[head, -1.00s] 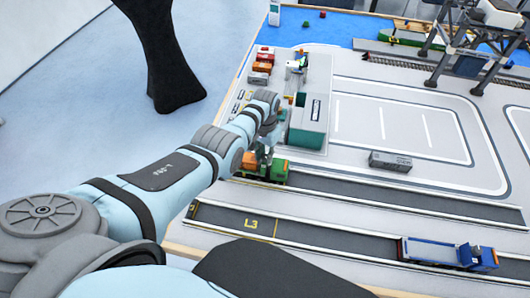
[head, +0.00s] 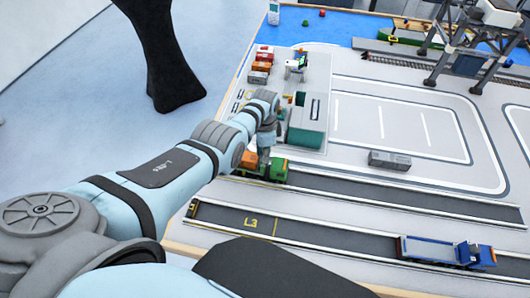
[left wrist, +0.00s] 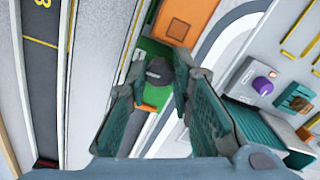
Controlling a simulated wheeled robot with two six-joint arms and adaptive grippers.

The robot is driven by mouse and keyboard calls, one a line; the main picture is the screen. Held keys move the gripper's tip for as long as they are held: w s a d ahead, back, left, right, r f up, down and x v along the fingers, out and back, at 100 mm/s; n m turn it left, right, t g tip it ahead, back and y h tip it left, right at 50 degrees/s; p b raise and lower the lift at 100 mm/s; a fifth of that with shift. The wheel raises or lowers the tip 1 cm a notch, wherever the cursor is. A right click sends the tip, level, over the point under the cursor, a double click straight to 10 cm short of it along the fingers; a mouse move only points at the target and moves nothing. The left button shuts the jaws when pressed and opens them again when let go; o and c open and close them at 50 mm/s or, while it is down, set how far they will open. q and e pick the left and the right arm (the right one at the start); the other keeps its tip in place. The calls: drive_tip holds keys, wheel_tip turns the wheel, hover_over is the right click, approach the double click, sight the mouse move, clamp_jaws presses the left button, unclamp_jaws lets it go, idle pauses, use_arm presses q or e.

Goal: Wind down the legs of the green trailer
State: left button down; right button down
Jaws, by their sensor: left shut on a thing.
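The green trailer (left wrist: 157,49) lies under my left gripper in the left wrist view, with an orange container (left wrist: 182,19) at its upper part and a small orange patch (left wrist: 148,107) lower down. My left gripper (left wrist: 158,76) is shut on a dark grey round knob (left wrist: 159,69) at the trailer, between its fingertips. The fingers hide part of the trailer, and its legs cannot be made out. In the head view my left gripper (head: 264,158) reaches down onto the green and orange vehicle (head: 276,171) beside a road lane. My right gripper is not in view.
A dark green building (head: 307,122) stands close beyond the gripper. A purple knob (left wrist: 262,85) shows at the right in the left wrist view. A grey container (head: 390,160) and a blue truck (head: 445,250) stand farther right. The lane between is clear.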

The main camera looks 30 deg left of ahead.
use_arm(q)
drive_tip(key=shift+s+f, duration=0.15)
idle(0.4)
drive_tip(key=c, duration=1.6)
unclamp_jaws()
drive_tip(key=shift+a, duration=0.1)
drive_tip(key=shift+o, duration=1)
drive_tip(key=shift+w+a+f, duration=0.1)
drive_tip(key=shift+w, duration=0.1)
drive_tip(key=shift+w+r, duration=0.1)
drive_tip(key=shift+r, duration=0.5)
wheel_tip(320, 180, up, 11)
drive_tip(key=shift+f, duration=0.1)
